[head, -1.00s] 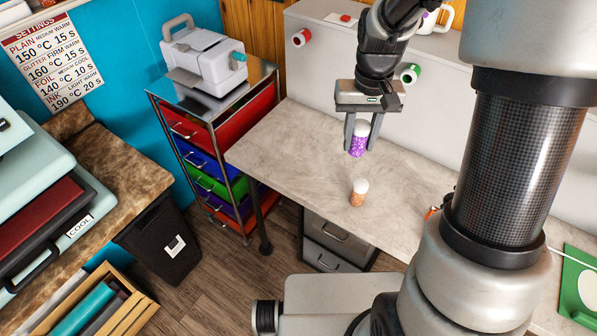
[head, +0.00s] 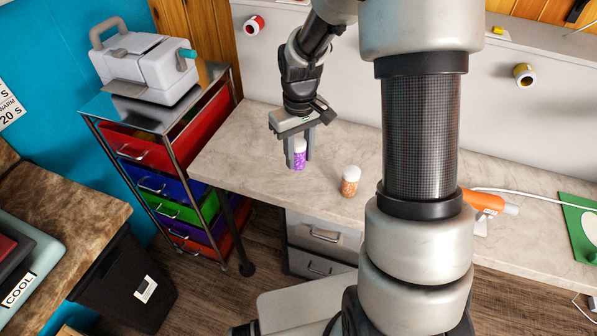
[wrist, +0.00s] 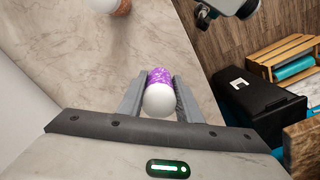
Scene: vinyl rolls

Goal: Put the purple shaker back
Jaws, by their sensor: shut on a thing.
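The purple shaker (head: 299,158) has a white cap and a speckled purple body. My gripper (head: 300,156) is shut on it, one finger on each side, over the left part of the worktop (head: 240,158). The shaker is roughly upright in the head view; I cannot tell whether its base touches the worktop. In the wrist view the purple shaker (wrist: 159,92) sits between the fingers with its white cap toward the camera. An orange shaker (head: 349,181) with a white cap stands on the worktop, to the right of my gripper and nearer the front edge.
A drawer cart (head: 170,185) carrying a white machine (head: 145,68) stands left of the worktop. Vinyl rolls, red (head: 254,25) and yellow (head: 524,74), sit on the back panel. An orange tool (head: 485,203) with a cable lies to the right. The worktop's left end is clear.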

